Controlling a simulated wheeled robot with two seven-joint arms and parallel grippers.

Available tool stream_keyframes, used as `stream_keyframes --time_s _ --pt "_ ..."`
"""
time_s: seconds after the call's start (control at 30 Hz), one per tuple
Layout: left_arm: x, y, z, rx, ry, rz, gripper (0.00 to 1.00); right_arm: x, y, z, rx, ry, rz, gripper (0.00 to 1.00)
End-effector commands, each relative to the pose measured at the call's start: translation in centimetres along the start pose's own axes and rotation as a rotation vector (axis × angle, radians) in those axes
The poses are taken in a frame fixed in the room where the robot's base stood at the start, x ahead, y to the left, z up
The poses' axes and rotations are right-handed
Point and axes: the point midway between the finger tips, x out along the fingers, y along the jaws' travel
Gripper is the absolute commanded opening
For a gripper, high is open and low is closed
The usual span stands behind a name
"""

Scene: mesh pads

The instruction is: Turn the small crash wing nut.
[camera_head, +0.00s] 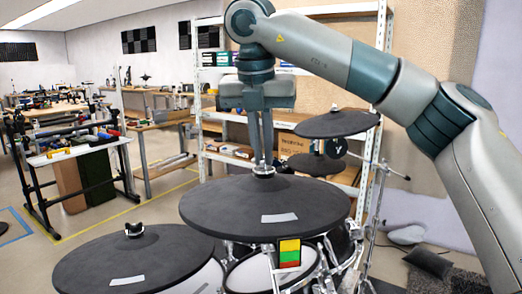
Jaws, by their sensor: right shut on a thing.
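A large dark round pad (265,208) sits in the middle of the view on a stand, with a pale label on it. At its top centre is a small metal wing nut (264,171). My right gripper (263,163) points straight down over it, with its long thin fingers closed on the nut and hiding part of it. A second dark pad (135,262) at the lower left carries its own wing nut (134,230), with nothing touching it. My left gripper is not in view.
Smaller dark pads (336,124) stand behind at the right on a metal stand. White-headed drums and a coloured card (289,253) sit below the middle pad. A shelf unit (208,90) stands behind. Workbenches and open floor lie at the left.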

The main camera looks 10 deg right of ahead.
Motion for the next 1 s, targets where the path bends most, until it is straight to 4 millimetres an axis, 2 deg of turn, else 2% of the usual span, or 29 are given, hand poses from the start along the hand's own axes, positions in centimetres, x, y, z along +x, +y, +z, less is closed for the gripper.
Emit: stream_keyframes --time_s 0.53,0.63,1.0 --pt "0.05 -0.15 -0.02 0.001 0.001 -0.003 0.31 0.13 0.16 -0.28 0.031 0.006 -0.015 0.00" --pt "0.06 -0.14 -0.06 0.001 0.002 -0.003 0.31 0.11 0.15 -0.26 0.031 0.005 -0.014 0.26" --pt "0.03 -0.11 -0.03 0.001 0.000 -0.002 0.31 -0.12 0.07 -0.08 0.035 0.001 -0.013 0.26"
